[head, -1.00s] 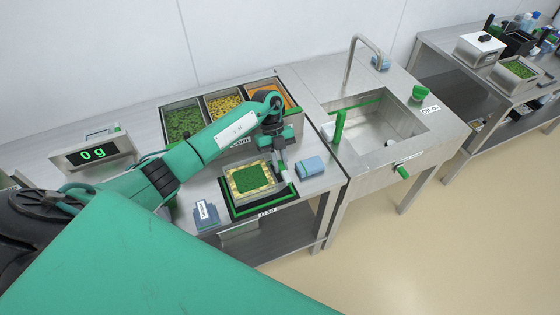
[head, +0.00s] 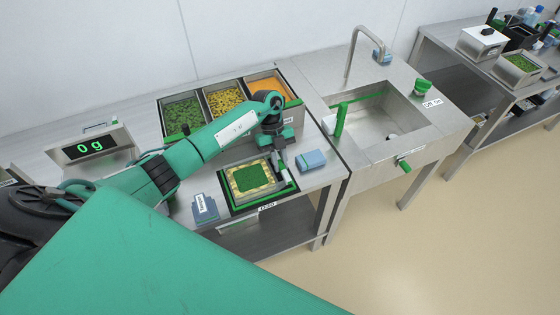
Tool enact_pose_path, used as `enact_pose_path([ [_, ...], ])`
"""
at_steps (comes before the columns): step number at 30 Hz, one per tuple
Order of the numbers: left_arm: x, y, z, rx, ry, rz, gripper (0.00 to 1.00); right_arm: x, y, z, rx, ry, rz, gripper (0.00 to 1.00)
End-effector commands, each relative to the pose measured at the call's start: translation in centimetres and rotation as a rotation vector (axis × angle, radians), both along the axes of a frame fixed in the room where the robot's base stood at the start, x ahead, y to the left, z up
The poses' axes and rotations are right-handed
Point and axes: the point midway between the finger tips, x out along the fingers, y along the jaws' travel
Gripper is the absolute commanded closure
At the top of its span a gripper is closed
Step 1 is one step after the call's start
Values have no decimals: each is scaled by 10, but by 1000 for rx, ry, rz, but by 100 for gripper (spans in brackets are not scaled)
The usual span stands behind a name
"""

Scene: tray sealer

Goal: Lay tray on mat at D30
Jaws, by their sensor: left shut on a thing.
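The tray (head: 231,188) is a shallow rectangle with a pale yellow layer around a green patch in its middle. It appears level, within the outline of the dark mat with a green border (head: 236,209) at the D30 label (head: 267,207). I cannot tell whether its underside touches the mat. My left gripper (head: 285,176) is shut on the tray's right edge, reaching down from above. The fingertips partly hide that edge. My right gripper is out of view.
Bins of green, yellow and orange food (head: 224,101) stand behind the mat. A blue block (head: 311,161) lies close to its right and a labelled blue item (head: 205,208) to its left. A scale reading 0 g (head: 92,145) is at the left, a sink (head: 375,125) at the right.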

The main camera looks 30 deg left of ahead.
Motion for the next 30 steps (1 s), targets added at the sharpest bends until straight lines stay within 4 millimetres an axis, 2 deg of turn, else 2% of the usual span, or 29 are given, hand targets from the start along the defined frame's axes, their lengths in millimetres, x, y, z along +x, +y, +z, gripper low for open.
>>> enact_pose_path([
  [30,0,0,1,0,0,1,100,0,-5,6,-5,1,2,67],
])
